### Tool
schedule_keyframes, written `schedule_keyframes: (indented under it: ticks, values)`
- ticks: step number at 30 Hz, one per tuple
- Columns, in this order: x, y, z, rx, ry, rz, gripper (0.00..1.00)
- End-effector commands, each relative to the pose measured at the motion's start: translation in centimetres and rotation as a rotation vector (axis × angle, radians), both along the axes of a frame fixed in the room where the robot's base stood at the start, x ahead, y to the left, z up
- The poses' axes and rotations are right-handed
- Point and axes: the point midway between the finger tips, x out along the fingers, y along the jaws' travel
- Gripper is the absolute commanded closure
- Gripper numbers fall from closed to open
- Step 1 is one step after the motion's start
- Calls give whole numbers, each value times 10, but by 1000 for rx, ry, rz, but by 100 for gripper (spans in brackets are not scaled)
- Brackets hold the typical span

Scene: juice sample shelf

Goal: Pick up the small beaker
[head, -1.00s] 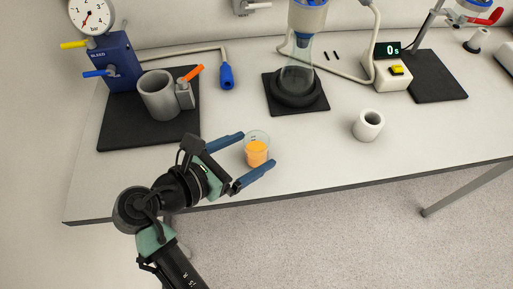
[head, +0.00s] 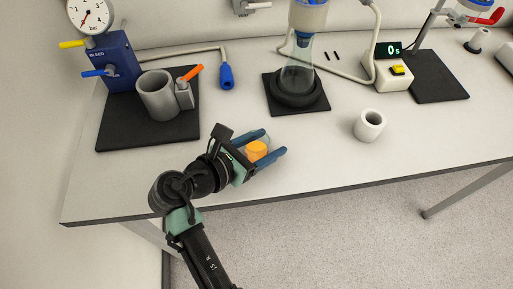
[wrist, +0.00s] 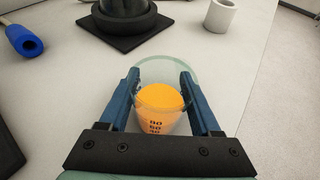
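The small beaker (head: 256,150) is clear glass with orange juice in it and stands near the front edge of the bench. In the wrist view the beaker (wrist: 160,98) shows dark volume marks and a round rim. My gripper (head: 273,141) has its two blue fingers on either side of the beaker. In the wrist view the fingers (wrist: 160,72) appear to press against the glass from left and right. The beaker looks upright, and I cannot see any gap between its base and the bench.
A grey cup (head: 157,97) stands on a black mat at the left. A flask in a black ring (head: 296,91) stands behind the gripper. A white hollow cylinder (head: 369,126) is to the right. The bench front between them is clear.

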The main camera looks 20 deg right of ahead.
Motion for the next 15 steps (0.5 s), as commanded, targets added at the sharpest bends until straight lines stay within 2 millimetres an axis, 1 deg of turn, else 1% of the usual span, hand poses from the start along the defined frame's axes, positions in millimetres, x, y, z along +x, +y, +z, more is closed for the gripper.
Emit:
schedule_keyframes:
  ticks: [1, 5, 6, 8, 9, 10, 15]
  values:
    - [0, 0, 0, 0, 0, 0, 47]
    - [0, 0, 0, 0, 0, 0, 70]
    - [0, 0, 0, 0, 0, 0, 77]
    - [0, 0, 0, 0, 0, 0, 88]
    - [0, 0, 0, 0, 0, 0, 95]
    - [0, 0, 0, -1, -1, 0, 99]
    - [0, 0, 1, -1, -1, 0, 99]
